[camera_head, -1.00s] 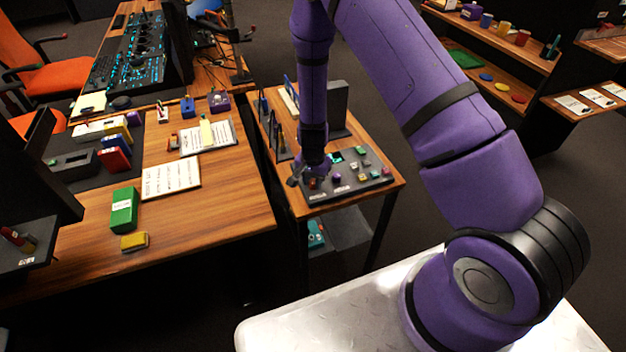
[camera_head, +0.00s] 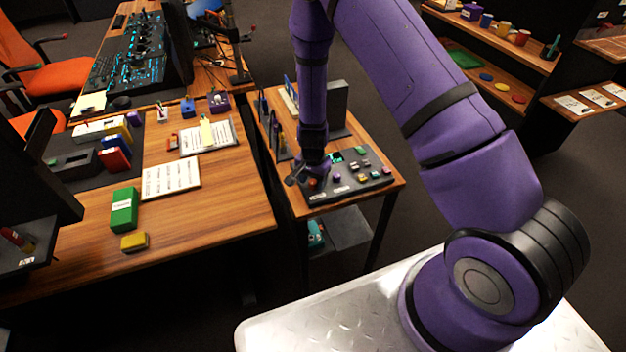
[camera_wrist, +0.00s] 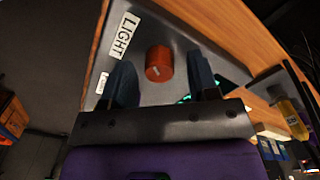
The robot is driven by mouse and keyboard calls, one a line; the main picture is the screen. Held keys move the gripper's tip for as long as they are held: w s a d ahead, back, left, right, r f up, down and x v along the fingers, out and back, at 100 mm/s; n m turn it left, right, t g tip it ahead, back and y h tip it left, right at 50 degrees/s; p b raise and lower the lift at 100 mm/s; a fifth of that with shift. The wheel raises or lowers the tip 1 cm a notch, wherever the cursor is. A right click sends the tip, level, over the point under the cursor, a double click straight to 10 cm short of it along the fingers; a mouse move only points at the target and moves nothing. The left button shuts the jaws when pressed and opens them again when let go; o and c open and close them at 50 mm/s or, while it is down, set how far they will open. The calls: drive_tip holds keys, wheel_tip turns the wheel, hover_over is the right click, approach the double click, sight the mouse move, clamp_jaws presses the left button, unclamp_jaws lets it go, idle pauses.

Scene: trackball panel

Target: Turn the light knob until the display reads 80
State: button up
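The light knob (camera_wrist: 158,62) is an orange-red round knob with a pale mark, beside a white LIGHT label (camera_wrist: 125,34) on the grey panel (camera_wrist: 181,35). In the wrist view my gripper (camera_wrist: 161,76) is open, with one dark finger on each side of the knob and a gap to each. I cannot tell whether the fingertips reach down around it. In the head view my gripper (camera_head: 308,176) is low over the left end of the panel. A green-lit display (camera_head: 337,157) shows there, too small to read; my gripper hides most of a green-lit area in the wrist view.
The panel holds several other small buttons and knobs right of my gripper. It sits on a small wooden table (camera_head: 299,205). A dark upright box (camera_head: 338,105) and thin uprights stand behind and left. A larger desk (camera_head: 220,205) is to the left.

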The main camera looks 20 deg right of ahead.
wheel_tip(320, 180, up, 11)
idle(0.7)
idle(0.3)
wheel_tip(320, 180, up, 15)
drive_tip(key=n+t+y, duration=0.1)
drive_tip(key=n, duration=0.1)
hover_over(313, 181)
drive_tip(key=s, duration=0.2)
drive_tip(key=s+d+r+n+t, duration=0.1)
drive_tip(key=s+r, duration=0.2)
drive_tip(key=r, duration=0.3)
drive_tip(key=s+d+r+n, duration=0.1)
drive_tip(key=s+r+n, duration=0.15)
drive_tip(key=r, duration=0.35)
drive_tip(key=s+d+r+n+t, duration=0.1)
drive_tip(key=s+r, duration=0.3)
drive_tip(key=s, duration=0.3)
drive_tip(key=s+d+r+n+t, duration=0.1)
drive_tip(key=s+d+r, duration=0.1)
drive_tip(key=s+r, duration=0.2)
drive_tip(key=s+d+r+n+t+h, duration=0.1)
drive_tip(key=s+r, duration=0.4)
drive_tip(key=s, duration=0.6)
drive_tip(key=shift+d+n, duration=0.35)
drive_tip(key=shift+n, duration=0.2)
drive_tip(key=shift+r, duration=0.1)
drive_tip(key=shift+c, duration=0.3)
